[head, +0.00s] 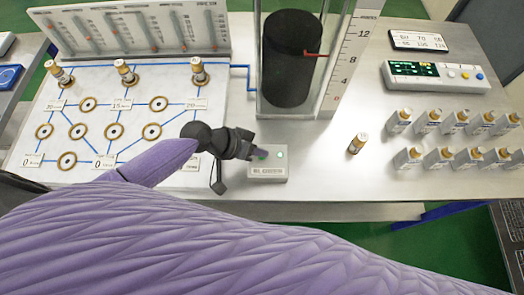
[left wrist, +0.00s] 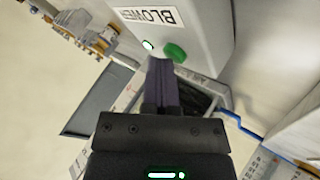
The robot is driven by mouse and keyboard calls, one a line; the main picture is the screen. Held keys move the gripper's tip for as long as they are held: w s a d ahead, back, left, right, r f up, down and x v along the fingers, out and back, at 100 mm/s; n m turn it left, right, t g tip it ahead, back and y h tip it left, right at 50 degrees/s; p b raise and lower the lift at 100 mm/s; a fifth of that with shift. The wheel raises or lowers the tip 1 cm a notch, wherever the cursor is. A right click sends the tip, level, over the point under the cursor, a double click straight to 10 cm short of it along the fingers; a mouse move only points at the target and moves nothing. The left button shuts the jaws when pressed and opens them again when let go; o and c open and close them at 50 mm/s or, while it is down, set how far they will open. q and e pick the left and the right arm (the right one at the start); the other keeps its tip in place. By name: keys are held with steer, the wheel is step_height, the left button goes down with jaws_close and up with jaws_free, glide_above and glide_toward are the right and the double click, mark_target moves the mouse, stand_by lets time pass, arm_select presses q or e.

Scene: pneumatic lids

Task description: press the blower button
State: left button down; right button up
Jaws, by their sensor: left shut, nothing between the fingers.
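A small grey box (head: 268,171) stands near the table's front edge, with a green button (head: 281,154) on top. In the left wrist view, a box face (left wrist: 195,25) reads "BLOWER" and bears a green button (left wrist: 176,53) and a small white spot. My left gripper (head: 262,154) is shut and empty, its purple fingertips over the grey box just left of the button. In the left wrist view its tips (left wrist: 160,62) lie right beside the button. I cannot tell whether they touch it. My right gripper is not in view.
A clear column (head: 333,75) with a black cylinder stands behind the box. A white board (head: 210,110) with blue lines and rings lies left. A lone vial (head: 357,144) stands right, before several vials in grey holders (head: 436,159). A button panel (head: 436,75) is at back right.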

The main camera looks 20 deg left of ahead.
arm_select(q)
steer(key=shift+r+p, duration=0.5)
steer(key=shift+r, duration=0.25)
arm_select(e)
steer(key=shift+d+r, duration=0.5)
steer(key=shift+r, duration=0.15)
arm_select(q)
step_height(320, 180, up, 5)
steer(key=p, duration=0.4)
steer(key=shift+p, duration=0.4)
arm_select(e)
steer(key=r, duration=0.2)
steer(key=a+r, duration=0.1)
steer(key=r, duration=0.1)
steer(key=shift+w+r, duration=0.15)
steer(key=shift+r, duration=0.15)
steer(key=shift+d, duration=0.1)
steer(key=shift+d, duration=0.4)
